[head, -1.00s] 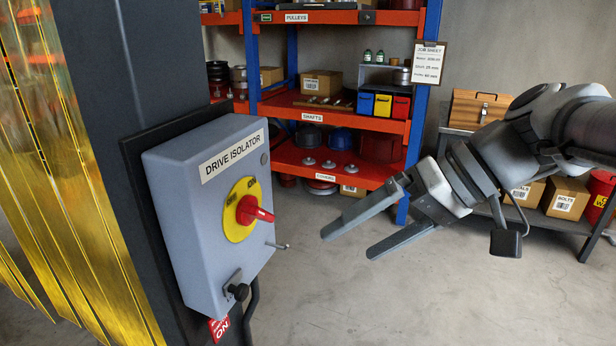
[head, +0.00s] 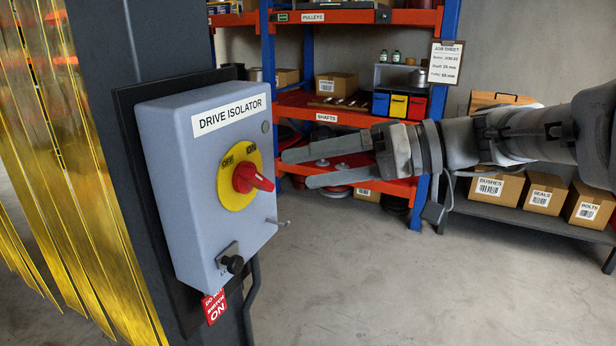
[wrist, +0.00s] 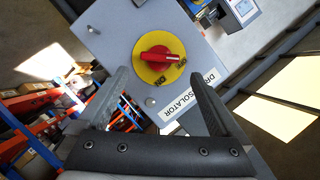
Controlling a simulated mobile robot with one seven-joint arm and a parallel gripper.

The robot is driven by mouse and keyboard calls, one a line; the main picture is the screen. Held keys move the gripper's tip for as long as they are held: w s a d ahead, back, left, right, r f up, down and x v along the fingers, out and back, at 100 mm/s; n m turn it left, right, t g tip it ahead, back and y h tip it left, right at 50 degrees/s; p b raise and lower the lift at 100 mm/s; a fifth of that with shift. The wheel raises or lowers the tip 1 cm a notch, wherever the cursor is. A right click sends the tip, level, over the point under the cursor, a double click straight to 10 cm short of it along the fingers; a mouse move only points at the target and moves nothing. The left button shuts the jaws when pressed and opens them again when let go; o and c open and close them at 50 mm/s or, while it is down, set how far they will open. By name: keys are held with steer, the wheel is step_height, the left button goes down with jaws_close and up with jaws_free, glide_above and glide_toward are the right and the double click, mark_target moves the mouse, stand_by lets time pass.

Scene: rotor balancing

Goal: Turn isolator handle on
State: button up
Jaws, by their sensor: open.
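The drive isolator (head: 190,160) is a grey box on a dark column, at the left of the head view. Its red handle (head: 252,179) sits on a yellow disc (head: 228,197) marked OFF and ON. In the wrist view the red handle (wrist: 155,59) shows ahead of and between the two open fingers (wrist: 158,82), lying across the yellow disc.
A black knob (head: 232,264) on a latch sits low on the box, above a red hanging tag (head: 214,306). A thin pin (head: 279,222) juts from the box's right side. Yellow strip curtain (head: 60,150) hangs at left. Shelving (head: 450,40) stands behind; the floor in front is clear.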

mark_target(264, 177)
steer(key=x, duration=0.7)
steer(key=shift+a+f, duration=0.1)
steer(key=shift+a, duration=0.2)
steer(key=c, duration=1.2)
